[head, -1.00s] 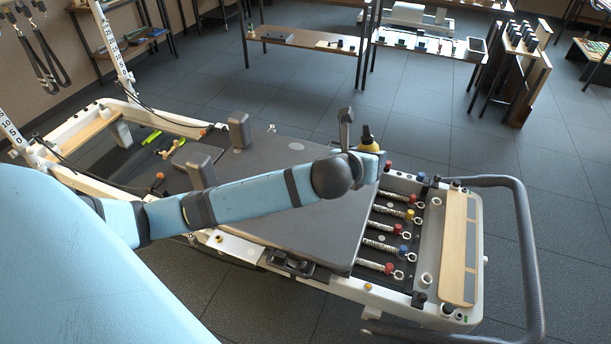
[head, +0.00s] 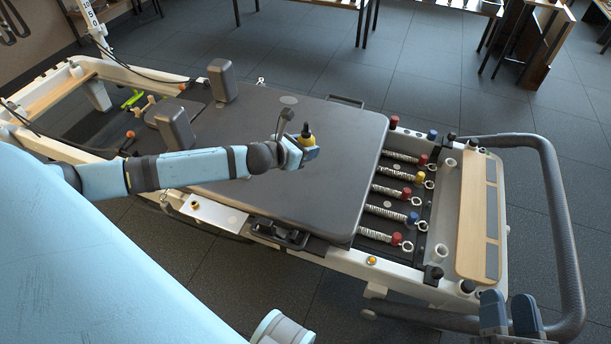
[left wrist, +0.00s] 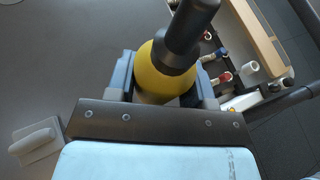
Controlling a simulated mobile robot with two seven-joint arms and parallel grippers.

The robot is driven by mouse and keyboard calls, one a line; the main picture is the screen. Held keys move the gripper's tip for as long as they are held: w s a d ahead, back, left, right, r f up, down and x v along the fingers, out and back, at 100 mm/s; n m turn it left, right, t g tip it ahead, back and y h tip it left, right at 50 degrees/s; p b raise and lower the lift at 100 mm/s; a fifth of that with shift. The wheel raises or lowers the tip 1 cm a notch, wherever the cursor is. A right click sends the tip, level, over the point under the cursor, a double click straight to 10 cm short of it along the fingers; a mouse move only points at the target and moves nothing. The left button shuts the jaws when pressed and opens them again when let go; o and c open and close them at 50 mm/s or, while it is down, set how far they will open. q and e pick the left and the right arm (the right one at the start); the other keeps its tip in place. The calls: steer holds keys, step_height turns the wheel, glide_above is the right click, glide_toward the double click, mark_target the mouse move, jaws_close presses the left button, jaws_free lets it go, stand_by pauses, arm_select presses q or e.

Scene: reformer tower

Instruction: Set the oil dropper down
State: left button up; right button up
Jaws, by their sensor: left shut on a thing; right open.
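The oil dropper (head: 306,137) has a yellow body and a black top. My left gripper (head: 308,152) is shut on it over the dark padded carriage (head: 345,185) of the reformer. In the left wrist view the dropper (left wrist: 165,75) stands between the two fingers (left wrist: 160,95), its black top towards the camera. Its base is hidden, so I cannot tell whether it touches the pad. My right gripper (head: 510,315) is open and empty at the lower right, near the reformer's foot end.
Springs with coloured knobs (head: 400,190) lie right of the carriage, beside a wooden platform (head: 472,225) and a curved foot bar (head: 560,200). Two shoulder rests (head: 222,80) stand up at the carriage's left end. Much of the pad is bare.

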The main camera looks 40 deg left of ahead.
arm_select(q)
step_height(320, 180, down, 11)
steer(key=b, duration=0.4)
steer(key=shift+f+b, duration=1)
steer(key=shift+f, duration=1.5)
arm_select(e)
step_height(320, 180, down, 6)
steer(key=a+n+g, duration=0.1)
steer(key=g, duration=0.1)
steer(key=shift+a+f+y, duration=0.15)
steer(key=shift+a+y, duration=0.05)
steer(key=shift+y, duration=0.2)
arm_select(q)
steer(key=shift+f, duration=0.15)
steer(key=o, duration=1.1)
arm_select(e)
steer(key=shift+f+g, duration=0.15)
steer(key=shift+g, duration=0.15)
